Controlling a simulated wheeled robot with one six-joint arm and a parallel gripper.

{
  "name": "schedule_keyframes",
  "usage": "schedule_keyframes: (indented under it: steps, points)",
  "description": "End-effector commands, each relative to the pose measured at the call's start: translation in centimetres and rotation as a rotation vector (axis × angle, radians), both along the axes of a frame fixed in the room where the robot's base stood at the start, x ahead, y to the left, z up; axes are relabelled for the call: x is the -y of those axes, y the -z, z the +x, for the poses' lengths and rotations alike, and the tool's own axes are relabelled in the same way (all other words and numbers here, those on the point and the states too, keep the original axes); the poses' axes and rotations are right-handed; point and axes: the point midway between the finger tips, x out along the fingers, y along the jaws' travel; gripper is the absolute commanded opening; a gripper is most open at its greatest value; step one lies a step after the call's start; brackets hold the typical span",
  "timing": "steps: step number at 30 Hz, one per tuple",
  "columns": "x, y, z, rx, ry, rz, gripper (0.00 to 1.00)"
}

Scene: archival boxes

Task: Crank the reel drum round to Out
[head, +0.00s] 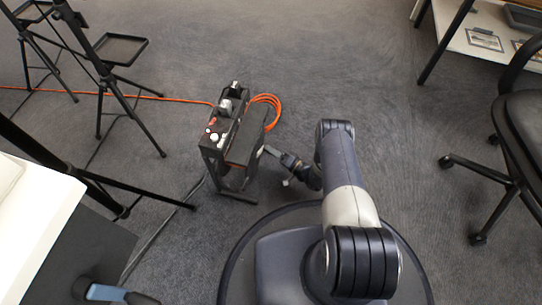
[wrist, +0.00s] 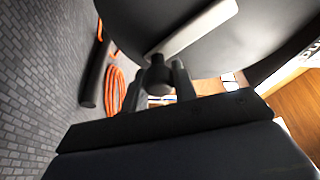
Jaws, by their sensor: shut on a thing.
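The reel (head: 212,152) stands on the floor as a black frame with a dark drum (head: 246,140) inside it. In the wrist view the drum's dark round face (wrist: 130,22) fills the top, with a pale crank arm (wrist: 196,30) across it. A dark crank knob (wrist: 158,75) sits at the arm's lower left end. My gripper (wrist: 160,82) is shut on this knob, one finger on each side. In the head view my gripper (head: 272,153) reaches the reel's right side. No Out mark is readable in either view.
Black tripod stands (head: 118,95) are at the left, beside a white-topped table (head: 35,225). A chair (head: 520,125) and a desk (head: 480,40) are at the right. The carpet between is clear.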

Motion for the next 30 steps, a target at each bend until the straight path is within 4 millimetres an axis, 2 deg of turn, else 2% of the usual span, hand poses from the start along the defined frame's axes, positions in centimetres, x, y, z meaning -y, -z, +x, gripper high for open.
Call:
schedule_keyframes:
  steps: [12, 30]
  points:
    - [0.7, -2.7, 1.5, 0.372, 0.004, -0.137, 0.00]
    - [0.9, -7.1, 2.2, 0.894, 0.005, -0.325, 0.00]
